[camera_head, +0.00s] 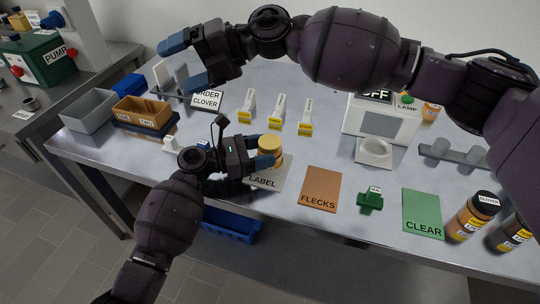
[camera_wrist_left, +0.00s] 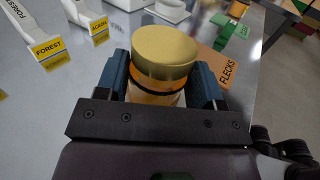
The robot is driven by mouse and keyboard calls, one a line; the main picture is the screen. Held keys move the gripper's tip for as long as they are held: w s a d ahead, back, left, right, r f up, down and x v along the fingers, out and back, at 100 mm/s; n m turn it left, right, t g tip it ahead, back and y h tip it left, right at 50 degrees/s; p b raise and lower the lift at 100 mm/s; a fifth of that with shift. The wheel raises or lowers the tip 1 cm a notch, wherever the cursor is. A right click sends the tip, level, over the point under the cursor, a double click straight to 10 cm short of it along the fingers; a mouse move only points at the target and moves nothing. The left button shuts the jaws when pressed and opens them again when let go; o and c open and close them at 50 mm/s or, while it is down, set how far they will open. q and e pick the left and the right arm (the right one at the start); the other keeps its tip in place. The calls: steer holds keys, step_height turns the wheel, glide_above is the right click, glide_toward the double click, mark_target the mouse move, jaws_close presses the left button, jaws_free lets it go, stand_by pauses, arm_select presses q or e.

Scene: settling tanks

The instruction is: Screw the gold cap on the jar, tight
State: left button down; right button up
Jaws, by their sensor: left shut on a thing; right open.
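The gold cap (camera_head: 270,142) sits on top of the amber jar (camera_head: 275,159). In the left wrist view the cap (camera_wrist_left: 165,48) looks about level, with a dark band between it and the jar (camera_wrist_left: 157,95); I cannot tell how tight it is. The jar stands upright at the LABEL mat (camera_head: 269,181). My left gripper (camera_head: 264,154) is shut on the jar, its blue fingers on either side below the cap (camera_wrist_left: 165,85). My right gripper (camera_head: 186,64) is open and empty, above the back left of the table, well away from the jar.
Yellow-labelled white holders (camera_head: 277,112) stand behind the jar. The FLECKS mat (camera_head: 320,189), a green block (camera_head: 370,199) and the CLEAR mat (camera_head: 422,213) lie to the right. Other jars (camera_head: 472,214) stand at the right front. An orange tray (camera_head: 143,114) is at the left.

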steer(key=w+r+m+t+y, duration=0.3)
steer(key=w+r+m+t, duration=0.25)
steer(key=w+t, duration=0.4)
steer(key=w+d+f+m+t+h, duration=0.2)
steer(key=w+m+t+h, duration=0.1)
steer(key=t+h, duration=0.1)
steer(key=n+g+h, duration=0.5)
steer(key=g+h, duration=0.5)
steer(key=h, duration=0.3)
glide_above(270, 141)
steer(key=w, duration=0.1)
steer(key=f, duration=1.5)
steer(key=shift+a+f, duration=0.25)
steer(key=shift+a, duration=0.05)
steer(key=shift+s+d+n+g+h, duration=0.3)
steer(key=shift+s+n+g, duration=0.05)
steer(key=shift+s, duration=0.2)
steer(key=shift+f, duration=0.15)
steer(key=shift+f, duration=3.9)
